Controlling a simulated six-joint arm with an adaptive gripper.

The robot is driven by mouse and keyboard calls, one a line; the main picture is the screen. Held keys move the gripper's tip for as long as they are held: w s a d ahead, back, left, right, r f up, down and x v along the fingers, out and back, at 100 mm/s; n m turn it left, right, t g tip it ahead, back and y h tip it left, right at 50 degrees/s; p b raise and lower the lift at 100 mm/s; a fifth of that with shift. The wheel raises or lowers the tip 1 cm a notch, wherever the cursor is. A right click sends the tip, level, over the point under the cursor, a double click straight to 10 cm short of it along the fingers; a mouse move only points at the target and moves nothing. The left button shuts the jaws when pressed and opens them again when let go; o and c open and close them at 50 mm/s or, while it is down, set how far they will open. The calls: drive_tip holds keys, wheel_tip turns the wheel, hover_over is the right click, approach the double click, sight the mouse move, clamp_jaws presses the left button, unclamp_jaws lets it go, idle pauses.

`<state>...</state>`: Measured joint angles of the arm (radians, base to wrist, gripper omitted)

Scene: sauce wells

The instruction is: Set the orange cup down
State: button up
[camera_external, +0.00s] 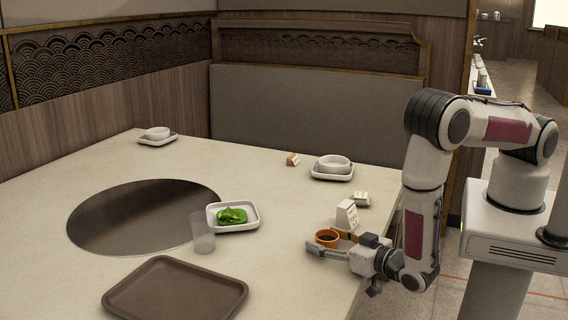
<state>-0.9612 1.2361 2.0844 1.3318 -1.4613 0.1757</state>
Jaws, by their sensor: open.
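The orange cup (327,236) is a small, low cup with dark contents, upright near the right edge of the table (285,275). My gripper (328,241) is low over the table, coming from the right, with its fingers on either side of the cup. The jaws are open around it. The near finger hides the cup's lower part, so I cannot tell exactly how its base meets the table.
A white block-like holder (347,214) stands just behind the cup. A brown tray (176,291), a clear glass (203,233) and a white plate with greens (250,226) lie to the left. A bowl (333,165) on a saucer sits further back. Table between tray and gripper is clear.

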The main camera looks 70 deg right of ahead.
sight(334, 246)
drive_tip(key=shift+v, duration=1.15)
drive_tip(key=s, duration=0.1)
drive_tip(key=s+a, duration=0.1)
drive_tip(key=s, duration=0.1)
drive_tip(key=shift+a+f, duration=0.2)
drive_tip(key=shift+a, duration=0.1)
drive_tip(key=shift+v, duration=1.1)
drive_tip(key=shift+o, duration=0.6)
drive_tip(key=shift+r, duration=0.1)
